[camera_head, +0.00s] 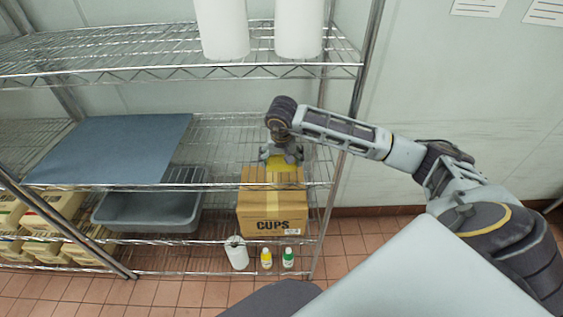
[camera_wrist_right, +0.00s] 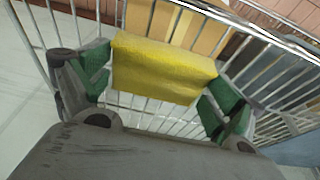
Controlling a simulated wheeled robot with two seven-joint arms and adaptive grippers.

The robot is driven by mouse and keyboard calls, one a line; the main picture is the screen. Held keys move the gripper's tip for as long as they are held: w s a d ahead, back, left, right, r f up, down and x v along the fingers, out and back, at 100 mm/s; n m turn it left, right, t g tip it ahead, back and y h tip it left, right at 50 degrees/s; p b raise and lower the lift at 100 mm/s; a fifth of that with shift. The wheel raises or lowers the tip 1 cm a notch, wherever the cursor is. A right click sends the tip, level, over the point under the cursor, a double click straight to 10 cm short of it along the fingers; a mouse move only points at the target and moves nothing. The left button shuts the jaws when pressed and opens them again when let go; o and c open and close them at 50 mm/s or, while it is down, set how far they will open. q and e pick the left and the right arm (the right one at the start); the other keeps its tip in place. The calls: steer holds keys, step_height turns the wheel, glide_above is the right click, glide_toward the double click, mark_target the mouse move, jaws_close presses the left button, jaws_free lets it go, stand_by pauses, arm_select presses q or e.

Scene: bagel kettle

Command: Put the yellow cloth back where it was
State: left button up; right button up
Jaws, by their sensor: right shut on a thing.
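The yellow cloth (camera_wrist_right: 163,68) spans the gap between the green-padded fingers of my right gripper (camera_wrist_right: 157,84) in the right wrist view. The gripper is shut on it. In the head view, my right gripper (camera_head: 282,152) points down at the right end of the middle wire shelf. A small part of the cloth (camera_head: 283,166) shows just below it. The wire bars show behind the cloth, but I cannot tell whether it touches them. My left gripper is not in view.
The CUPS box (camera_head: 271,208) is on the shelf below. A blue mat (camera_head: 110,150) covers the left of the middle shelf (camera_head: 215,150); bare wire lies between. A grey tub (camera_head: 147,210), white cylinders (camera_head: 222,25) and a rack post (camera_head: 350,130) stand nearby.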

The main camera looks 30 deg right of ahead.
mark_target(281, 165)
steer(key=shift+f, duration=0.9)
steer(key=o, duration=0.6)
steer(key=shift+o, duration=0.2)
steer(key=shift+b+v, duration=0.65)
steer(key=shift+v, duration=3.1)
steer(key=shift+w, duration=0.1)
